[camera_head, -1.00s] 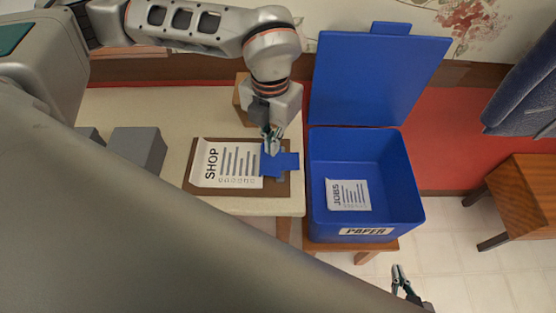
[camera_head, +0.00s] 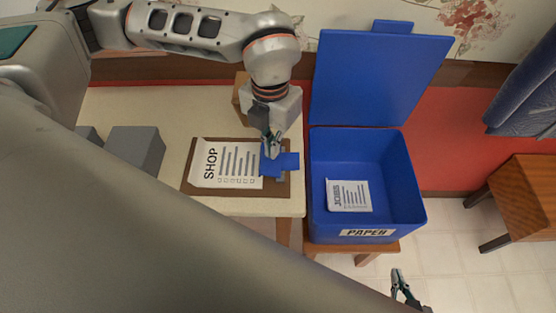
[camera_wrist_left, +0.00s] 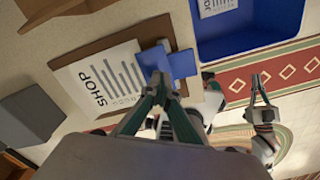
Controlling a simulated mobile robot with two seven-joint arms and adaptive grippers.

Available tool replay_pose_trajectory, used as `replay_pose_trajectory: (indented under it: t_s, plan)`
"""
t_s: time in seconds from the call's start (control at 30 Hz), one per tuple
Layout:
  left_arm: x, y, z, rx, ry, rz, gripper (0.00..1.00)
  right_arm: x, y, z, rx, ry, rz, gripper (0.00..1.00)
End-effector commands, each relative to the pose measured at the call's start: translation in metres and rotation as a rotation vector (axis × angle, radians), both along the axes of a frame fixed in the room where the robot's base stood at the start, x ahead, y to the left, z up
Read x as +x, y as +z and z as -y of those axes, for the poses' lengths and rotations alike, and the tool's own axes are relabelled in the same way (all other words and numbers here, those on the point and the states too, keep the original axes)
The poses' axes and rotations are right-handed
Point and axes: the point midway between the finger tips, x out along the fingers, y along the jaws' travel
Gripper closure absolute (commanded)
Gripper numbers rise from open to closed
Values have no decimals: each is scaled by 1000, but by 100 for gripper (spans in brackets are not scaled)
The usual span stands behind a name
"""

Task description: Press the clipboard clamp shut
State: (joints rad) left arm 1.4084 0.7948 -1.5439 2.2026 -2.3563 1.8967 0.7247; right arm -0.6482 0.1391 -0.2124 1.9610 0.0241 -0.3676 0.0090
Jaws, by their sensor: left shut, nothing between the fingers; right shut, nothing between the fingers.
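The brown clipboard (camera_head: 228,192) lies flat on the pale table with a white sheet (camera_head: 226,162) marked SHOP on it. Its blue clamp (camera_head: 288,163) is at the board's right end, and it also shows in the left wrist view (camera_wrist_left: 181,65). My left gripper (camera_head: 270,154) is shut and empty, with its fingertips right at the clamp, partly covering it. In the left wrist view the shut fingertips (camera_wrist_left: 158,80) overlap the clamp's lower part; I cannot tell whether they touch. My right gripper (camera_head: 398,275) is shut and empty, low and away from the table.
A blue bin (camera_head: 413,208) labelled PAPER stands open to the right, its lid up, with a JOBS sheet (camera_head: 349,196) inside. A grey block (camera_head: 138,147) sits left of the clipboard. A wooden block (camera_head: 242,92) stands behind the clamp. A wooden stool (camera_head: 525,200) is far right.

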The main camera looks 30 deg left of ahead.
Motion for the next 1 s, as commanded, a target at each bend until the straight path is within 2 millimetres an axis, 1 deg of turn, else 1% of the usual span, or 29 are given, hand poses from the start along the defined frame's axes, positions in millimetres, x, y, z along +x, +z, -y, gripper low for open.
replay_pose_trajectory:
  t_s: [1.0]
  plan:
    - [0,-15,0,0,0,-1,100,-4,-12,0,0,1,-9,100]
